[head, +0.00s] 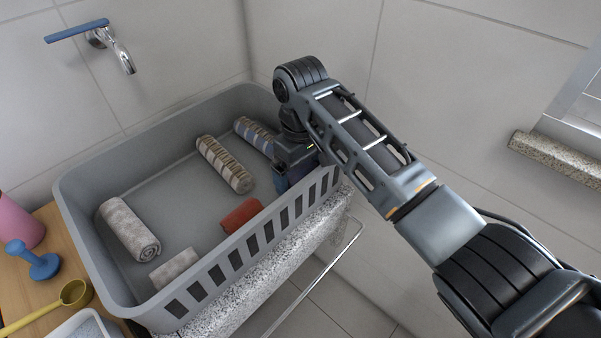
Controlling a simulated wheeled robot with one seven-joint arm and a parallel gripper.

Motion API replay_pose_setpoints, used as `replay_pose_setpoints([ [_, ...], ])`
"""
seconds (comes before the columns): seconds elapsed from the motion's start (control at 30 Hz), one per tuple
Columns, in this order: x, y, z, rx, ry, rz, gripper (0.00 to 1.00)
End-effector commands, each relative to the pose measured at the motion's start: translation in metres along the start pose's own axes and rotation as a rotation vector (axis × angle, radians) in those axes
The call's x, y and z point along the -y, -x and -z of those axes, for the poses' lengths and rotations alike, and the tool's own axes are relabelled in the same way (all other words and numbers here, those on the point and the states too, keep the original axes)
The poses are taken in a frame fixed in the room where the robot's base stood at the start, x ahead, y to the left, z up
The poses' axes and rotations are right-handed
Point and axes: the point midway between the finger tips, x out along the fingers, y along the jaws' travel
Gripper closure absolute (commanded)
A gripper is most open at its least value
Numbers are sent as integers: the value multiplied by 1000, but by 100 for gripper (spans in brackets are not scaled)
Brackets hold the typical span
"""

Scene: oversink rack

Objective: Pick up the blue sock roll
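A blue striped sock roll (255,135) lies in the grey basket (155,150), near its far right corner. Its right end runs close to my wrist, and I cannot tell whether they touch. My gripper (282,182) points down inside the basket by the slotted right wall, just in front of the blue roll. Its fingertips are small, dark and partly hidden, so their opening and anything between them cannot be made out.
In the basket also lie a brown striped roll (225,164), a pale grey roll (130,229), a red roll (241,215) and a whitish one (174,268). A tap (112,45) juts from the wall.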

Motion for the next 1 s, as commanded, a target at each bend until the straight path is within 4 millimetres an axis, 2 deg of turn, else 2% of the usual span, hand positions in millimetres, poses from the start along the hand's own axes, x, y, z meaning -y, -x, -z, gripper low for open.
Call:
replay_pose_setpoints([
  [0.17, 0, 0, 0, 0, 0, 0, 2],
  [0.6, 0, 1, 0, -1, 0, 0, 42],
  [0.83, 0, 3, 0, -2, 0, 0, 42],
  [1.0, 0, 22, 1, -5, 0, -1, 42],
])
